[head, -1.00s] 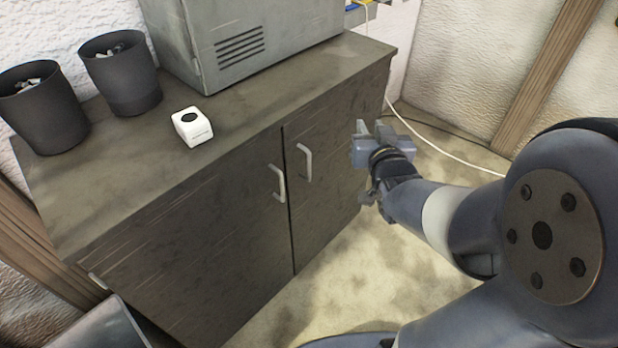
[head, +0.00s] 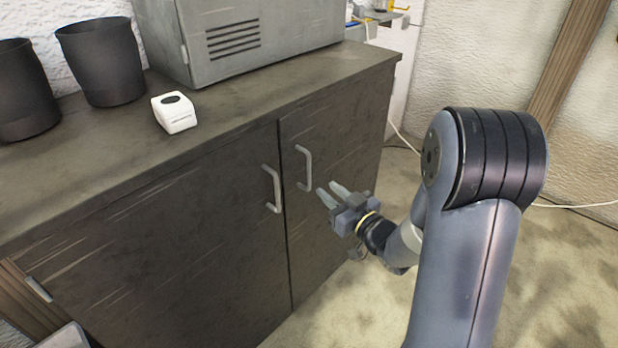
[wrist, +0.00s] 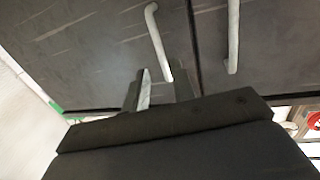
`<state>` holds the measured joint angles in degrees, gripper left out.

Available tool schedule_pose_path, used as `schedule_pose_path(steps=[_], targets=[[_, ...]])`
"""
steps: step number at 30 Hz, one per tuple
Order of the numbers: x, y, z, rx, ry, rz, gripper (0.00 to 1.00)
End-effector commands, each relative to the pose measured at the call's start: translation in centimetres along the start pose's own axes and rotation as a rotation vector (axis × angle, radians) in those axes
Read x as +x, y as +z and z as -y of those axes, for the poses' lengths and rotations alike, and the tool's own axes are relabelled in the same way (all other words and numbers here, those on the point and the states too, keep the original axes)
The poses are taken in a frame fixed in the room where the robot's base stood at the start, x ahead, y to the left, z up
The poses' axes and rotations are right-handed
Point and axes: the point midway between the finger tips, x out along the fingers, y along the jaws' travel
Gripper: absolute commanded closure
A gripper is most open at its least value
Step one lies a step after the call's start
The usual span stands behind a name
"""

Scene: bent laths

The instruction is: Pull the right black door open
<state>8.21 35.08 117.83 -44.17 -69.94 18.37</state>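The right black door (head: 335,165) is shut, flush with the cabinet front. Its pale metal handle (head: 305,168) is a vertical bar near the door's left edge; it also shows in the wrist view (wrist: 156,40). My gripper (head: 327,192) is open, with its two fingers apart, just right of and a little below this handle in the head view. In the wrist view the fingers (wrist: 160,90) point toward the lower end of the handle. I cannot tell whether they touch it. Nothing is held.
The left door (head: 200,230) is shut, with its own handle (head: 272,188) close by; that handle also shows in the wrist view (wrist: 233,38). On the cabinet top (head: 225,105) stand a grey metal box (head: 290,25), a white device (head: 174,113) and dark bins (head: 102,62). Floor (head: 545,260) at right is clear.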

Motion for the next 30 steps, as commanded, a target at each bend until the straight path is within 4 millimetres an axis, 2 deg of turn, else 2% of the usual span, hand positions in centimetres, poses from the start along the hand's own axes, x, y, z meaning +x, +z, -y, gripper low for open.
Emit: schedule_pose_path(steps=[9,15,26,30], targets=[[6.1,0.0,0.1,-0.001,-0.002,0.000,0.75],[8.5,0.0,0.1,0.000,0.000,0.001,0.75],[9.2,0.0,0.0,0.000,0.002,0.002,0.75],[9.2,0.0,0.0,0.000,0.002,0.002,0.84]])
